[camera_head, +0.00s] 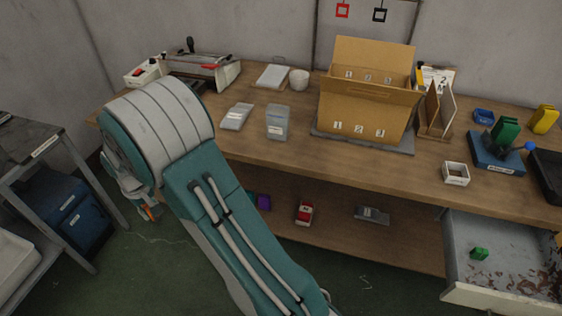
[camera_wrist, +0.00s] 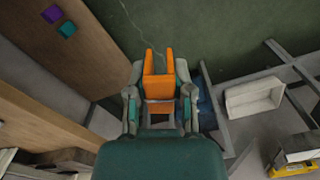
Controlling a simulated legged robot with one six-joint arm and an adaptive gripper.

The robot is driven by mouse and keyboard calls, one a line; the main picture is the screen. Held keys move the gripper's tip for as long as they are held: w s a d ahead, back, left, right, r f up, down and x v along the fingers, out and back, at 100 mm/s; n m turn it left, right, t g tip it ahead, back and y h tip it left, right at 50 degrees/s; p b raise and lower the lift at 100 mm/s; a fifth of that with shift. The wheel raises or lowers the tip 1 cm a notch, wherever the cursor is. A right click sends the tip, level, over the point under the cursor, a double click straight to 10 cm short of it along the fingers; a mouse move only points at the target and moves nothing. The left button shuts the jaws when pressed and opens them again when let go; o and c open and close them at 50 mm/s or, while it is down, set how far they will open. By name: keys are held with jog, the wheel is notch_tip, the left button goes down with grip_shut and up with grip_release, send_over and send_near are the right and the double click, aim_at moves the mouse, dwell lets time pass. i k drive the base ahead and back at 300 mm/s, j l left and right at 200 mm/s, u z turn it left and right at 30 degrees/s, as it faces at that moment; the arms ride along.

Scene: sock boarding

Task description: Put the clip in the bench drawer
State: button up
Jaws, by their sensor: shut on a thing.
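My gripper (camera_wrist: 158,108) is shut on an orange two-pronged piece, which looks like the clip (camera_wrist: 158,84). Its prongs point away from the wrist. In the head view my gripper (camera_head: 146,205) hangs low, left of the bench front, and only a bit of orange shows at its tip. The bench drawer (camera_head: 487,297) is pulled open at the lower right, far from my gripper. A small green piece (camera_head: 480,254) and brown scraps lie inside it.
The wooden bench (camera_head: 275,170) carries a numbered cardboard box (camera_head: 365,100), trays and a blue-based fixture (camera_head: 497,152). A lower shelf (camera_head: 335,233) holds several small items. A cart (camera_head: 38,150) with a blue box stands at left. Green floor lies between.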

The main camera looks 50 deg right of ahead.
aim_at(466, 272)
jog(key=k+l+z, duration=0.2)
jog(key=z, duration=0.25)
jog(key=k+l+z, duration=0.3)
jog(key=z, duration=0.15)
jog(key=k+l+z, duration=0.25)
jog(key=l+z, duration=0.2)
jog(key=j, duration=0.1)
